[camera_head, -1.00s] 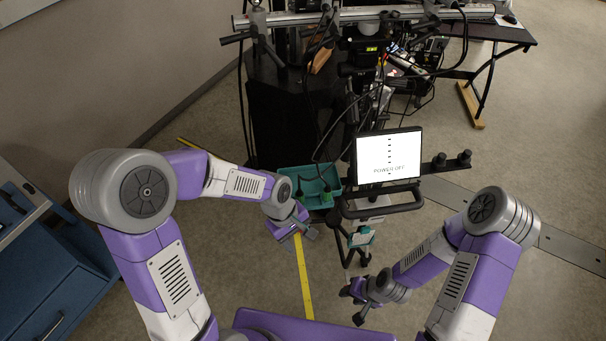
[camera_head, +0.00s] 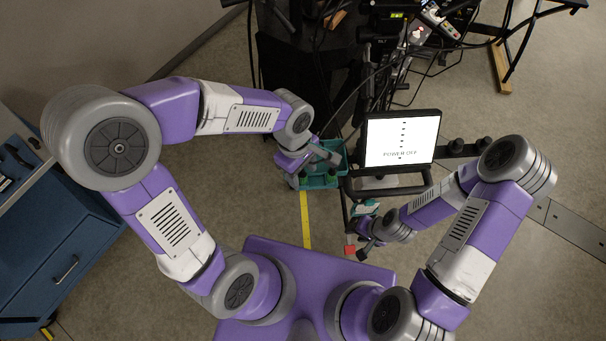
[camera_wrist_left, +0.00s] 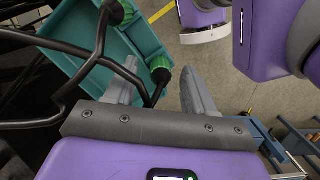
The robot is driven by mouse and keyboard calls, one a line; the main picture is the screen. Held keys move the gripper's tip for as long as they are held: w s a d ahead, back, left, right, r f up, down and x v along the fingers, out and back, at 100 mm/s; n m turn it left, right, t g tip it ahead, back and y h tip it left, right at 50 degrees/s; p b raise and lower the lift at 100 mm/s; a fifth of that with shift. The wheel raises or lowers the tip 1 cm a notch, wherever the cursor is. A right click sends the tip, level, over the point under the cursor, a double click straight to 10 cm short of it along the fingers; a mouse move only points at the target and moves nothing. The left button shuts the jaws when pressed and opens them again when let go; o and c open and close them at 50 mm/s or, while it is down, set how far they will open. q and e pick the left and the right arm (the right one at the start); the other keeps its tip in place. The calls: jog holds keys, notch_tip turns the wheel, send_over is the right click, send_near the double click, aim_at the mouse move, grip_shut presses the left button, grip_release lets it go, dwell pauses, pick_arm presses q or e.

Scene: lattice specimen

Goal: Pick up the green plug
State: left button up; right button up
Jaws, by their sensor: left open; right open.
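In the left wrist view one green plug (camera_wrist_left: 159,66) with a black cable shows between the two fingers of my left gripper, at the edge of a teal tray (camera_wrist_left: 75,35). A second green plug (camera_wrist_left: 121,11) is higher in that view, over the tray. My left gripper (camera_head: 309,167) is open, over the tray (camera_head: 325,181) in the head view, where it partly hides the tray. The fingers do not visibly grip the plug; whether they touch it I cannot tell. My right gripper (camera_head: 356,245) is open and apart from the tray, lower right in the head view.
A screen reading "POWER OFF" (camera_head: 401,138) stands right of the tray, above a dark handle (camera_head: 388,187). Black cables hang around the tray. A blue cabinet (camera_head: 55,250) is at the left. Yellow tape (camera_head: 306,222) marks the open floor.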

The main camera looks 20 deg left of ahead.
pick_arm(q)
jog(key=shift+s+d+f, duration=0.15)
jog(key=shift+f, duration=0.6)
jog(key=shift+c, duration=0.4)
grip_shut()
jog(key=shift+r, duration=0.1)
